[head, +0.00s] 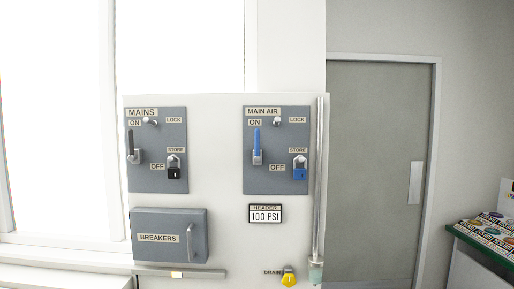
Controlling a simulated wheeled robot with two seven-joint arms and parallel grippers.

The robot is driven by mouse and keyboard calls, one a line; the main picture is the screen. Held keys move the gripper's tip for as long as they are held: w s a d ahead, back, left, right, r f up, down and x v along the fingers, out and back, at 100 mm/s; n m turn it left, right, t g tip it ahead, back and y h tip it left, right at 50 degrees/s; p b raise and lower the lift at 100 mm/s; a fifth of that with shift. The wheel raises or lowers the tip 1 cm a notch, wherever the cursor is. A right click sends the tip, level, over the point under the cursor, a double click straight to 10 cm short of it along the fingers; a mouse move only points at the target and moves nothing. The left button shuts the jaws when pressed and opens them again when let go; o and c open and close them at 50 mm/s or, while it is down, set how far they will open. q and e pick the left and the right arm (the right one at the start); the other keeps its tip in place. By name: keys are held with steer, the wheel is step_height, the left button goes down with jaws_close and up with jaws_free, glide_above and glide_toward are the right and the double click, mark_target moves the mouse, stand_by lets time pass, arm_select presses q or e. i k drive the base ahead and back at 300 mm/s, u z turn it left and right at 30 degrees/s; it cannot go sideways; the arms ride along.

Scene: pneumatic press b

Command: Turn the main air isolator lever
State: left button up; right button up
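The main air isolator is a grey plate (292,180) labelled MAIN AIR at the right of the white panel in the head view. Its blue lever (257,141) stands upright beside the ON label (255,122), above a small light-coloured base. The OFF label (277,168) is lower and to the right. A blue padlock (300,170) hangs under the STORE label, and a small metal lock fitting (278,120) sits by the LOCK label. Neither of my grippers shows in the head view.
A similar MAINS plate (160,183) with a black lever and black padlock is at left, above a BREAKERS box (172,253). A vertical pipe (320,180) runs down the panel's right edge. A yellow drain valve (289,279) is below. A grey door (375,150) stands right.

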mark_target(257, 158)
steer(key=k, duration=0.65)
steer(key=u, duration=0.65)
steer(key=i, duration=0.65)
steer(key=u, duration=0.55)
steer(key=i, duration=0.8)
steer(key=z, duration=0.45)
